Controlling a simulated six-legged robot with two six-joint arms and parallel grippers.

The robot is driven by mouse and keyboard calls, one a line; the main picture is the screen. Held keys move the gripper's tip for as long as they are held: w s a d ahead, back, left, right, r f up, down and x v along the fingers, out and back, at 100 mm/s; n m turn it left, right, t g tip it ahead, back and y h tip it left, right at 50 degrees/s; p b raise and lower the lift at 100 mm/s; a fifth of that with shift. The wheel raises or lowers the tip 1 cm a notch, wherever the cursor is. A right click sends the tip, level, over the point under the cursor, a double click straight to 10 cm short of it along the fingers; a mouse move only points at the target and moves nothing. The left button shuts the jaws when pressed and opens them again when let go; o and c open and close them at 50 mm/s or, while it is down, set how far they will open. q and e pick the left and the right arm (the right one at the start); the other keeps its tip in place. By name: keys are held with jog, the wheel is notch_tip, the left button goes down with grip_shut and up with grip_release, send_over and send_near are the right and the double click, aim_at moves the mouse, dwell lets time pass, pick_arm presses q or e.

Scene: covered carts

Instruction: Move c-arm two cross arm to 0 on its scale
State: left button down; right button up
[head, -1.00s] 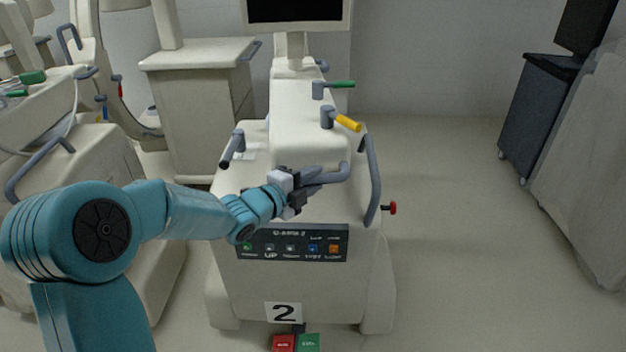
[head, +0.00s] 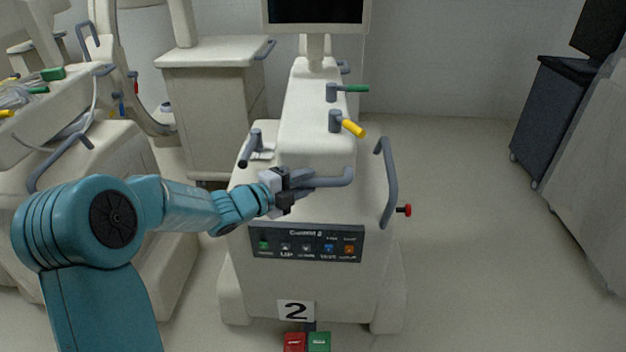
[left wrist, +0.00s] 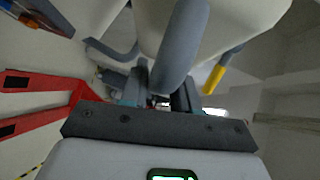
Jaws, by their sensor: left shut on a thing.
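The c-arm two cart (head: 300,285) stands ahead, a cream body with a "2" label. Its cross arm (head: 318,110) is the long cream box along its top, below the monitor. Green (head: 352,88) and yellow (head: 350,127) levers stick out from its right side. My left gripper (head: 290,187) is shut on the grey handle (head: 335,180) at the front of the cart; the handle also fills the left wrist view (left wrist: 180,50). I cannot make out the scale or its reading. My right gripper is out of view.
Grey side rails (head: 388,185) and a red knob (head: 405,210) flank the cart. A button panel (head: 306,244) is on its front, red and green pedals (head: 318,341) at its foot. Another cart (head: 100,160) crowds the left. Floor right of the cart is clear.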

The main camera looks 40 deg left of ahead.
pick_arm(q)
jog(key=shift+s+a+r, duration=0.25)
jog(key=shift+a, duration=0.3)
jog(key=c, duration=0.9)
grip_release()
jog(key=shift+d, duration=0.15)
jog(key=shift+c, duration=0.2)
jog(key=shift+w+d+f, duration=0.1)
jog(key=shift+w+d, duration=0.2)
jog(key=shift+d, duration=0.05)
jog(key=shift+s+a, duration=0.4)
jog(key=shift+s, duration=0.5)
jog(key=b+v, duration=0.1)
jog(key=v, duration=1.3)
jog(key=shift+s, duration=0.25)
jog(key=shift+d, duration=0.1)
